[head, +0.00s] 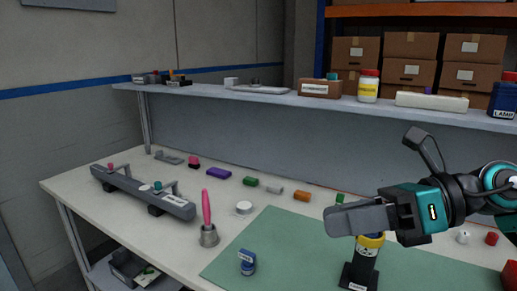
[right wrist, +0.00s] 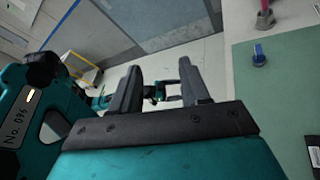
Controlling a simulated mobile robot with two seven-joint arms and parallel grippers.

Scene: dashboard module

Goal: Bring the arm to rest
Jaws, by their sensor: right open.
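My right gripper (head: 332,221) reaches in from the right of the head view. It is above the green mat (head: 265,240), beside a black stand with a yellow ring (head: 370,242). In the right wrist view its two fingers (right wrist: 160,72) stand apart with nothing gripped between them. My left gripper does not show in the head view. A long grey module (head: 130,188) lies at the table's left, with pink and teal pieces on it. It is well apart from the right gripper.
A pink-handled tool stands in a metal cup (head: 208,237). A blue-topped piece (head: 247,262) sits on the mat; it also shows in the right wrist view (right wrist: 259,55). Several small coloured parts line the table's back. A raised shelf (head: 300,97) with boxes and bottles runs behind.

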